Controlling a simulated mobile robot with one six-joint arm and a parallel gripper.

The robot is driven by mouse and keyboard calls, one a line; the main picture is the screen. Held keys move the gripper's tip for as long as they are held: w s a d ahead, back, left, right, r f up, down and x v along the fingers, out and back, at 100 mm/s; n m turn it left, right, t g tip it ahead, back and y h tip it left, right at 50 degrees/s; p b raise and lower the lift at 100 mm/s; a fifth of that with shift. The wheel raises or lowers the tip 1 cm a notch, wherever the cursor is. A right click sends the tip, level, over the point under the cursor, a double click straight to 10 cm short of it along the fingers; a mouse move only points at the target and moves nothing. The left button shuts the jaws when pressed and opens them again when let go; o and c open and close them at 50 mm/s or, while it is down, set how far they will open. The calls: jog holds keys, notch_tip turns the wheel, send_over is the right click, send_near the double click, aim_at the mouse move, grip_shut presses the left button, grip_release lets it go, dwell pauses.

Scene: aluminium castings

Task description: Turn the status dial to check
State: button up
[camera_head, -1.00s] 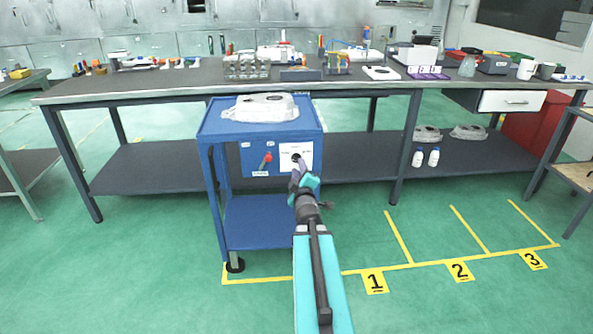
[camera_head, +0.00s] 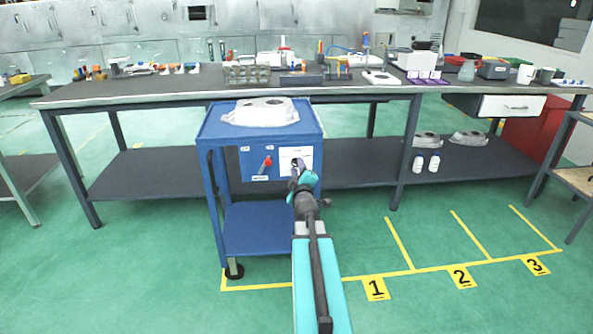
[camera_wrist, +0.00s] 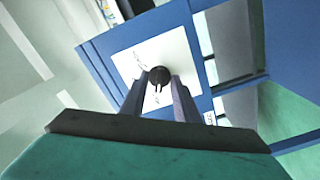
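The status dial is a round black knob (camera_wrist: 160,75) on a white plate (camera_wrist: 183,59) on the front panel of a blue cart (camera_head: 215,160). My gripper (camera_wrist: 160,82) is pointed at the dial, one finger on each side of it in the wrist view. The fingers stand apart, and I cannot see whether they touch the knob. In the head view my gripper (camera_head: 297,168) is right in front of the white plate (camera_head: 304,152) and covers part of it. The marks on the plate are too small to read.
A red-tipped lever (camera_head: 267,161) sits left of the plate on the same panel. A grey casting (camera_head: 262,112) lies on the cart top. A long workbench (camera_head: 170,88) stands behind. The green floor to the right has yellow bays marked 1, 2 and 3.

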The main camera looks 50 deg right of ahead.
grip_shut()
jog(key=shift+m, duration=0.3)
jog(key=shift+m+p, duration=2.95)
jog(key=shift+m, duration=2.65)
jog(key=shift+w, duration=0.1)
jog(key=shift+a+f, duration=0.1)
